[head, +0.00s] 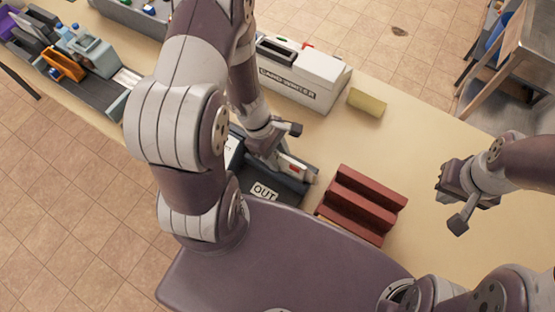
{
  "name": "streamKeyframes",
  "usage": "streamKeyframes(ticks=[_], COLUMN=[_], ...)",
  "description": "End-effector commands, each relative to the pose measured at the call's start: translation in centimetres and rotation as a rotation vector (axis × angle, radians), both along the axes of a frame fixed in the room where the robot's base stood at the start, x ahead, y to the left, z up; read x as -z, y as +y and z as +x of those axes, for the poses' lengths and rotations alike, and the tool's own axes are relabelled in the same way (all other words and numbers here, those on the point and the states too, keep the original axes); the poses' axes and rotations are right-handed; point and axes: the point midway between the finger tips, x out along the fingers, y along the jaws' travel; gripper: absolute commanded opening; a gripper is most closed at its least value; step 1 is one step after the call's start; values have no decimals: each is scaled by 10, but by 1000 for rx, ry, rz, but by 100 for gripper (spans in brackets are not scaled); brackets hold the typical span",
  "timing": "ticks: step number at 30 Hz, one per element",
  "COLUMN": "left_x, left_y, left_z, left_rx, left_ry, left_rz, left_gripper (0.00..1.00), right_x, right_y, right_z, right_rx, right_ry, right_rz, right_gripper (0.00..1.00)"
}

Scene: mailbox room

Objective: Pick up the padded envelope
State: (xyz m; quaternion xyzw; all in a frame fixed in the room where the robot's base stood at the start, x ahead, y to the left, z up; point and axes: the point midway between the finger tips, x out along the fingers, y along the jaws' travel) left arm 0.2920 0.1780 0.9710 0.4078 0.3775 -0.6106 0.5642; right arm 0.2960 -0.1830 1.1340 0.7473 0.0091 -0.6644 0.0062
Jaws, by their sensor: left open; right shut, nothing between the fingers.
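I cannot identify the padded envelope for certain. A dark tray (290,196) marked OUT stands near the table's front edge, with a white flat item (232,152) at its left, partly hidden by my arm. A pale item with a red patch (294,166) lies at the tray's right part. My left gripper (288,148) is open, low over the tray and close to the pale item; whether it touches it is unclear. My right gripper (452,204) is shut and empty, above the table at the right.
A red-brown stepped rack (362,204) stands right of the tray. Bins and an orange item (64,64) are at far left. A metal-and-wood cart (515,70) stands back right. The table's right part is clear.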

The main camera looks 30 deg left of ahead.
Motion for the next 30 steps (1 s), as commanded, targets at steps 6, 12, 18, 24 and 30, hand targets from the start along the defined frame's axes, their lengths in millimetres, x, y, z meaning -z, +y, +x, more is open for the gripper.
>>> streamKeyframes(ticks=[6, 12, 18, 24, 30], left_x=[0, 0, -1, -18, -51], left_y=[0, 0, 0, 0, -9], left_z=[0, 0, 0, 1, -5], left_rx=[0, 0, -1, -1, 4], left_ry=[0, 0, 0, -3, -3], left_rz=[0, 0, 0, 0, 1], left_gripper=[30, 0, 0, 0, 0], right_x=[0, 0, -1, -9, -8], right_y=[0, 0, 0, 0, 0], right_z=[0, 0, 0, 0, 0], right_rx=[0, 0, 0, 0, 0], right_ry=[0, 0, 0, 0, 0], right_rz=[0, 0, 0, 0, 0], right_gripper=[0, 0, 0, 0, 0])
